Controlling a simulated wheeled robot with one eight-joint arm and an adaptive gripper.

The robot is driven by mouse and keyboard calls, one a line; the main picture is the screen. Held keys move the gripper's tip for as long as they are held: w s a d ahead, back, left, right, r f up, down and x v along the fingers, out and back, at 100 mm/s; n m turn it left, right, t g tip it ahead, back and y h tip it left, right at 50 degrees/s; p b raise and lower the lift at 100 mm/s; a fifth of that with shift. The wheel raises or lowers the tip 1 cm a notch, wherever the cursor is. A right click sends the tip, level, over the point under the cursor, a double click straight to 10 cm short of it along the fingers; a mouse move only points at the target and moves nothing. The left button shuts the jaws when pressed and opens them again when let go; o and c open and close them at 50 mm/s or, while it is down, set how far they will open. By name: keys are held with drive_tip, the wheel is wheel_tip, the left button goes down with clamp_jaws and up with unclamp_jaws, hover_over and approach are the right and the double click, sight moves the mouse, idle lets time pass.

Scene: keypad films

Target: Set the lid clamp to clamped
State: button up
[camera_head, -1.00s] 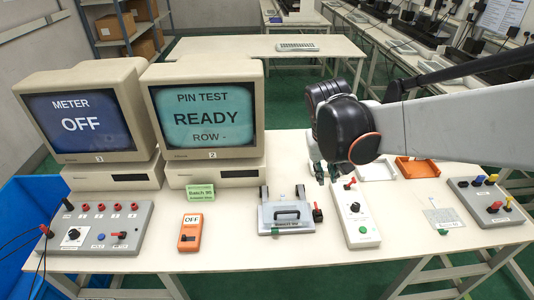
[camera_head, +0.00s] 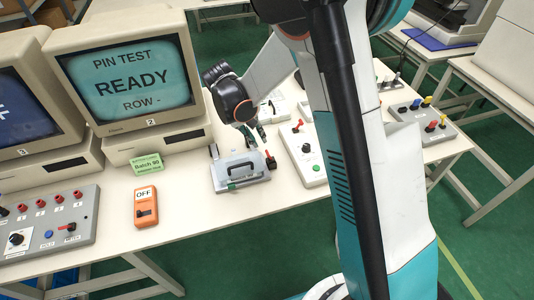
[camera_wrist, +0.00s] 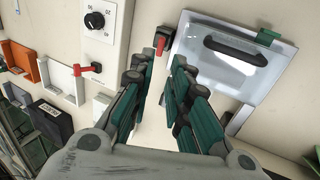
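The test fixture (camera_head: 228,180) is a grey box with a clear lid, a black handle and a green tab at its front edge. The lid looks closed. The lid clamp (camera_head: 270,161) is a small red-handled lever at the fixture's right side; it also shows in the wrist view (camera_wrist: 163,40), just beyond my fingertips. Its exact setting is hard to tell. My gripper (camera_head: 250,135) hangs behind and above the fixture's right side. In the wrist view my gripper (camera_wrist: 160,62) is open and empty, its fingers on either side of the line to the clamp, not touching it.
A white box (camera_head: 308,160) with a knob, a red lever and a green button stands right of the clamp. An orange meter (camera_head: 146,207) and a green batch card (camera_head: 147,164) lie to the left. Two monitors stand behind; the right one (camera_head: 130,80) reads READY.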

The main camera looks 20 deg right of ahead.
sight(267, 152)
drive_tip(key=b+x, duration=0.3)
drive_tip(key=x, duration=0.7)
drive_tip(key=shift+d+f, duration=0.1)
drive_tip(key=shift+f, duration=0.3)
clamp_jaws()
